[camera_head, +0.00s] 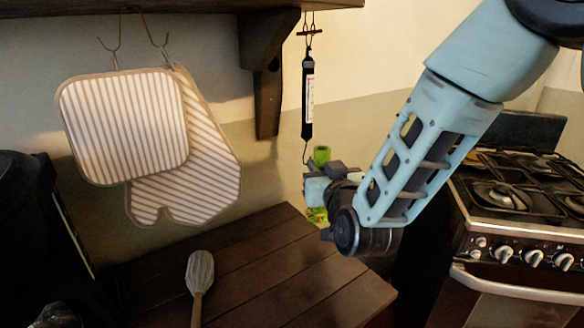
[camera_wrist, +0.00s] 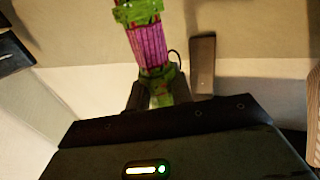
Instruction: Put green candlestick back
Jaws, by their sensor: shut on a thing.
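The green candlestick (camera_wrist: 149,46) shows in the wrist view, with green ends and a pink striped middle. My gripper (camera_wrist: 158,93) is shut on its green end, one dark finger on each side. In the head view, the candlestick's green top (camera_head: 321,154) stands above my gripper (camera_head: 322,188) and a green and red part shows below. The rest of it is hidden by my gripper. It is held in the air beyond the wooden table, near the wall. The wooden wall shelf (camera_head: 190,6) runs along the top of the head view; its upper surface is not visible.
A shelf bracket (camera_head: 264,75) and a hanging dark scale (camera_head: 308,97) are left of and above my gripper. A striped pot holder (camera_head: 122,125) and mitt (camera_head: 205,160) hang further left. A stove (camera_head: 520,225) stands at right.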

